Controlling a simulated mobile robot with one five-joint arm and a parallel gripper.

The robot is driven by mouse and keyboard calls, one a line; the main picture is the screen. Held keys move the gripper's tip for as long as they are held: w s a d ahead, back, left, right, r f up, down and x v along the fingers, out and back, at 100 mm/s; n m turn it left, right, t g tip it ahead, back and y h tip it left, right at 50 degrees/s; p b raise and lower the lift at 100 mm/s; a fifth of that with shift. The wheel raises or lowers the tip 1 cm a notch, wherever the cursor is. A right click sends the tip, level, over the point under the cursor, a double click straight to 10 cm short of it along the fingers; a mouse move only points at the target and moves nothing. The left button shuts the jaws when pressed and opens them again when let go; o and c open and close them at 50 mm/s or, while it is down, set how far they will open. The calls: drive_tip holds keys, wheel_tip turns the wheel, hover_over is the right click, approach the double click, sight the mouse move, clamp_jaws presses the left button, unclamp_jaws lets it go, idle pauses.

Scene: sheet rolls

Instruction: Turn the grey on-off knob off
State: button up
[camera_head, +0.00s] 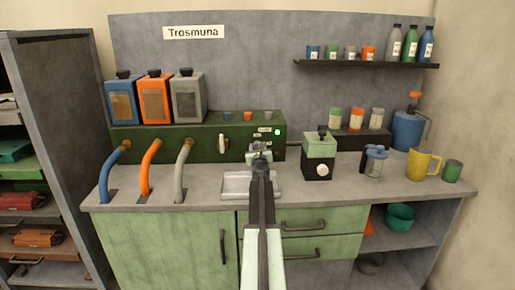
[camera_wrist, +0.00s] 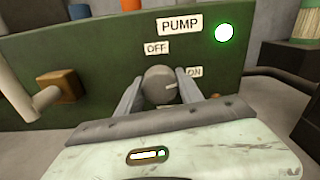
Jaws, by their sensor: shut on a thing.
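The grey knob (camera_wrist: 158,80) sits on the front of the green pump panel (camera_wrist: 90,57), between the OFF label (camera_wrist: 156,48) up left and the ON label (camera_wrist: 195,71) to the right. A pale mark on the knob points right, towards ON. The round lamp (camera_wrist: 225,33) glows green beside the PUMP label (camera_wrist: 180,24). My gripper (camera_wrist: 160,92) has one finger on each side of the knob and is shut on it. In the head view my gripper (camera_head: 260,154) reaches the panel's right end and hides most of the knob.
A wooden-based lever (camera_wrist: 60,92) juts out left of the gripper. Blue, orange and grey hoses (camera_head: 183,170) stand further left. A green grinder (camera_head: 319,145) stands close on the right. A shallow sink (camera_head: 232,186) lies below my arm.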

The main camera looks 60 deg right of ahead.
drive_tip(key=n, duration=0.7)
drive_tip(key=shift+w+a, duration=0.1)
drive_tip(key=shift+a, duration=0.05)
drive_tip(key=n, duration=0.4)
drive_tip(key=shift+n, duration=2.1)
drive_tip(key=o, duration=1.4)
